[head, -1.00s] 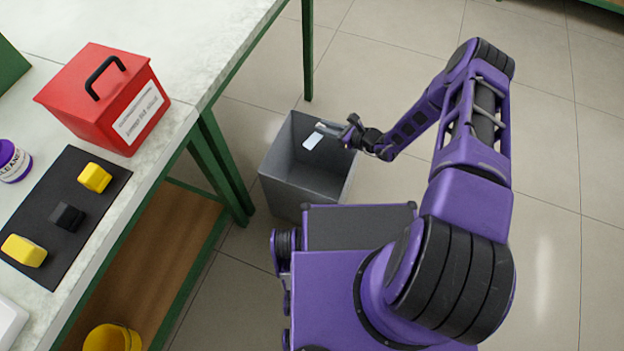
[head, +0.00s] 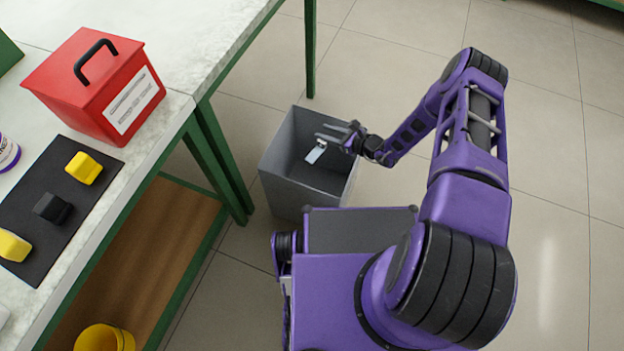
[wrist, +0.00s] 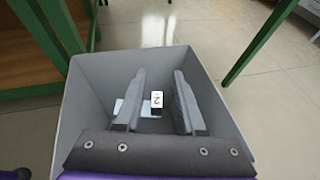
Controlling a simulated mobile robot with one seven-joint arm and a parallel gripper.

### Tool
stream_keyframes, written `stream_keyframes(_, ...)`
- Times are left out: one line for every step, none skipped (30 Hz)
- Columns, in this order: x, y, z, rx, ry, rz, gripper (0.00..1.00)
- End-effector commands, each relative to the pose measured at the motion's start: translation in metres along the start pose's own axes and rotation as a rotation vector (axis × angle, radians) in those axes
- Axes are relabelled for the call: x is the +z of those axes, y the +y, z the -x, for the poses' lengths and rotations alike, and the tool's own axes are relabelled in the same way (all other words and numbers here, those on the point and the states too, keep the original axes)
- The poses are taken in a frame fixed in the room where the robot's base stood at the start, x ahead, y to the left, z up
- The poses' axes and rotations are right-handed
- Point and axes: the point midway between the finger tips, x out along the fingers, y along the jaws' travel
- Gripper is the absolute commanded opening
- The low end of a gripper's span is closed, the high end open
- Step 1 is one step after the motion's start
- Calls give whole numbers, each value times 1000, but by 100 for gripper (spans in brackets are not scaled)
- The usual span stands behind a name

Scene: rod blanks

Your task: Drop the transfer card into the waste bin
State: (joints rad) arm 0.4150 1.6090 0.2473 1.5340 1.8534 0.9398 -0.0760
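The transfer card (head: 316,152) is a small pale card, tilted, inside the mouth of the grey waste bin (head: 281,184). In the wrist view the card (wrist: 145,110) shows below and between the fingers, partly hidden by the left one, with a white label marked "2". My gripper (head: 338,135) is over the bin; its two fingers (wrist: 159,100) are spread apart, with a gap to the card. I cannot tell whether the card is falling or touches the bin's floor.
A workbench (head: 178,102) with green legs stands left of the bin. On it are a red box (head: 90,90) with a black handle and a dark mat (head: 60,152) bearing yellow and black blocks. A yellow bucket (head: 104,338) sits on the lower shelf. The floor at right is clear.

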Motion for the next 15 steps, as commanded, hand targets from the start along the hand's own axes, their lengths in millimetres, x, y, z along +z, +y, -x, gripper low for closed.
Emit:
stream_keyframes(0, 0, 0, 0, 0, 0, 50)
stream_keyframes(0, 0, 0, 0, 0, 0, 55)
stream_keyframes(0, 0, 0, 0, 0, 0, 56)
stream_keyframes(0, 0, 0, 0, 0, 0, 56)
stream_keyframes(0, 0, 0, 0, 0, 0, 56)
stream_keyframes(0, 0, 0, 0, 0, 0, 56)
stream_keyframes(0, 0, 0, 0, 0, 0, 56)
stream_keyframes(0, 0, 0, 0, 0, 0, 56)
stream_keyframes(0, 0, 0, 0, 0, 0, 56)
stream_keyframes(0, 0, 0, 0, 0, 0, 56)
stream_keyframes(0, 0, 1, 0, 0, 0, 56)
stream_keyframes(0, 0, 2, 0, 0, 0, 56)
stream_keyframes(0, 0, 4, -1, 0, 0, 56)
stream_keyframes(0, -1, 7, -1, 1, -1, 56)
stream_keyframes(1, -1, 11, -2, 1, -1, 56)
